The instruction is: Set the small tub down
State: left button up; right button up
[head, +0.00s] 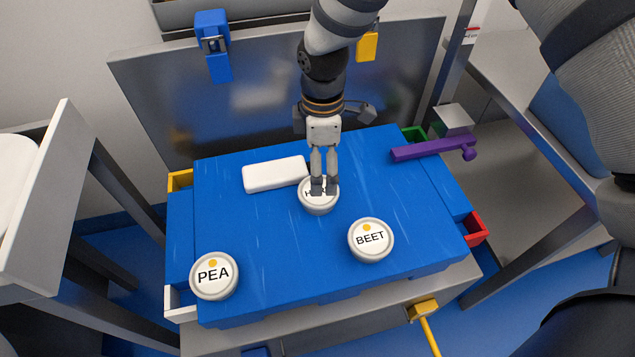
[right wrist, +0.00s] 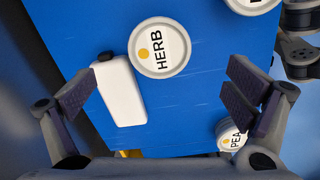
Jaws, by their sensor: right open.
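The white round HERB tub (head: 318,204) stands upright on the blue carrier top (head: 290,235), partly hidden by my right gripper (head: 323,188). Its label reads clearly in the right wrist view (right wrist: 160,47). My right gripper is open, pointing down over the HERB tub, its fingers spread wide with nothing gripped in the right wrist view (right wrist: 168,85). I cannot tell whether a finger touches the tub. A BEET tub (head: 370,240) stands to the lower right, and a PEA tub (head: 214,276) at the front left corner. My left gripper does not show.
A white block (head: 275,174) lies just left of the HERB tub. A purple hammer-shaped piece (head: 434,149) lies at the right edge. A grey metal panel (head: 265,85) stands behind, with a blue clip (head: 213,45). The carrier top between PEA and BEET is clear.

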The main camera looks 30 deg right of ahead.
jog(key=f, duration=0.4)
jog(key=f+b, duration=0.1)
jog(key=f, duration=0.4)
jog(key=shift+w+a+f, duration=0.1)
jog(key=shift+a+f, duration=0.1)
jog(key=shift+f, duration=0.1)
jog(key=c, duration=1.4)
